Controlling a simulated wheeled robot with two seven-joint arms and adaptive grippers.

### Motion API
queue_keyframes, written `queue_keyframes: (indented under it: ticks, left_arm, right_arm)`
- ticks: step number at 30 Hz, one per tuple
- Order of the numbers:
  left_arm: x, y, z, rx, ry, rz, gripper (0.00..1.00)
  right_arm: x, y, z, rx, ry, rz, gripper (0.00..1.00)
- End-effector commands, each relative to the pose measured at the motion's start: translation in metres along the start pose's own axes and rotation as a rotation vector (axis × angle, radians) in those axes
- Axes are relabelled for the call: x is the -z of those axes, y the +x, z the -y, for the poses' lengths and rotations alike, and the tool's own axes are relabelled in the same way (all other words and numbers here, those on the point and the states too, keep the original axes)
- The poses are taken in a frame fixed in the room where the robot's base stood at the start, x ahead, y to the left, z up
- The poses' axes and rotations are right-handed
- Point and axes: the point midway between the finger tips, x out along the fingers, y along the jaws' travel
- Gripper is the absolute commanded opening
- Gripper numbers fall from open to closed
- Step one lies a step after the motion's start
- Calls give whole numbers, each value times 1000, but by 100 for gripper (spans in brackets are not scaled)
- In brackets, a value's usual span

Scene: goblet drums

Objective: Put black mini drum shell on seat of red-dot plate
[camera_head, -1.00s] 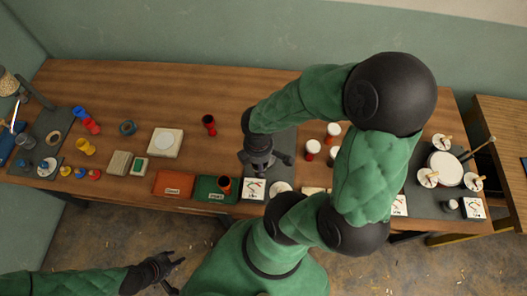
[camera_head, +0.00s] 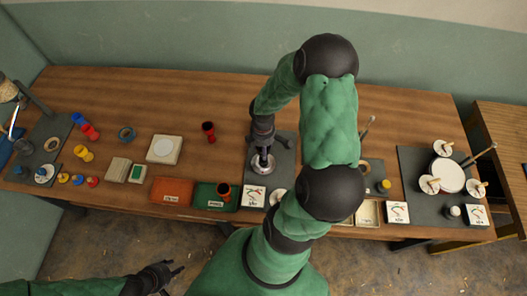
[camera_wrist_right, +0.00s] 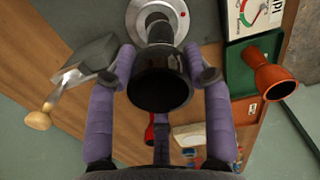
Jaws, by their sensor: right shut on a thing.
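My right gripper (camera_wrist_right: 160,85) is shut on the black mini drum shell (camera_wrist_right: 160,78), with a purple finger on each side. The shell's wide dark mouth faces the wrist camera, and its narrow end points at a round pale plate (camera_wrist_right: 134,22). In that view the narrow end overlaps the plate's middle; whether it touches the seat I cannot tell. In the head view the plate (camera_head: 256,168) lies on a grey mat below my right gripper (camera_head: 264,150). My left gripper (camera_head: 172,275) is open and empty, off the table's front edge.
A red-brown goblet shell (camera_wrist_right: 268,75) stands on a green tray (camera_head: 208,202) beside an orange tray (camera_head: 172,190). A metal device with a wooden knob (camera_wrist_right: 85,70) is near the plate. A dark red shell (camera_head: 209,131) stands behind.

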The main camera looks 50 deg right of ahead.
Motion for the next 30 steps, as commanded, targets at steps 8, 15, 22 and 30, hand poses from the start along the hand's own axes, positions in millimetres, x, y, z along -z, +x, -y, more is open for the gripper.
queue_keyframes:
  ticks: [8, 15, 22, 30]
  left_arm:
    - [0, 4, 2, 0, 0, 0, 40]
    - [0, 7, 2, 0, 0, 0, 40]
    - [0, 9, 3, 0, 0, 0, 40]
    - [0, 9, 3, 0, 0, 0, 40]
  right_arm:
    - [-1, 23, -6, 3, 0, 1, 18]
    - [-1, 38, -7, 0, 0, 0, 18]
    - [-1, 40, -6, 0, 0, 0, 18]
    - [0, 41, -6, 0, 0, 0, 75]
